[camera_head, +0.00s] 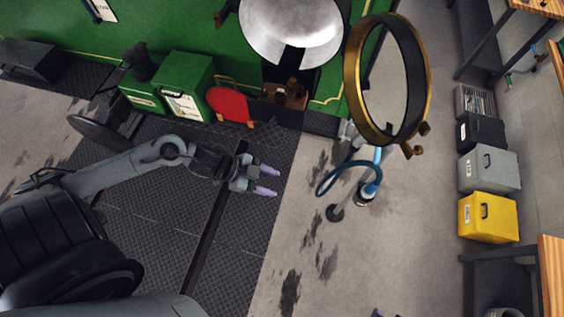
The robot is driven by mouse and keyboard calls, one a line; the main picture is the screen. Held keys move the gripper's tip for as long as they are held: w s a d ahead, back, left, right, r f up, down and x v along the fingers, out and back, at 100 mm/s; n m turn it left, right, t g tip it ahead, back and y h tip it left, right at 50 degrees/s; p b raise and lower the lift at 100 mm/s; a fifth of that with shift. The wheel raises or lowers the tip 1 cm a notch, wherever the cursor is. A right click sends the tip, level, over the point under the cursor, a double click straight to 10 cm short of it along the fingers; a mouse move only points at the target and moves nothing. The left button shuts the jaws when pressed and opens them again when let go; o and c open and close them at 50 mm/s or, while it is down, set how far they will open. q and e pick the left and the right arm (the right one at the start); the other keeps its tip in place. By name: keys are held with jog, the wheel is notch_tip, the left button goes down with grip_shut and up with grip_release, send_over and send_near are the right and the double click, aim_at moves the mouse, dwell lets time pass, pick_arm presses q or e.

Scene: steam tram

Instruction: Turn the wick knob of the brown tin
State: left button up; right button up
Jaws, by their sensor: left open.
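A brown tin (291,95) sits in a dark recess of the green tram side, below a big silver reflector dish. It is small in view and partly shadowed; I cannot make out its wick knob clearly. My left gripper (267,180) is open and empty, its two pale purple fingers apart and pointing right. It is over the dark tram floor, in front of the tin and apart from it. A small purplish tip (377,313) at the bottom edge may be part of my right gripper; the rest is out of frame.
A silver reflector (293,30) and a brass ring (351,75) stand near the recess. A red disc (228,104) and a green box (184,88) are left of it. The floor around my left gripper is clear.

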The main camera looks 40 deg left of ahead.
pick_arm(q)
jog(key=d+n+t+y, duration=0.1)
jog(key=w+d+r+n+t+y+p, duration=0.1)
jog(key=n, duration=0.1)
jog(key=w+d+r+n+t+y, duration=0.1)
jog(key=shift+d+r+n+p, duration=0.15)
jog(key=shift+d+n+p, duration=0.15)
jog(key=shift+n, duration=0.1)
jog(key=shift+a, duration=0.1)
jog(key=shift+s, duration=0.1)
dwell(0.3)
jog(key=s+a+f+n+g+y, duration=0.1)
jog(key=s+n+g+y, duration=0.3)
jog(key=s, duration=0.4)
jog(key=shift+s+a+f+n+g+y, duration=0.35)
jog(key=shift+a+n+g, duration=0.2)
jog(key=shift+g, duration=0.35)
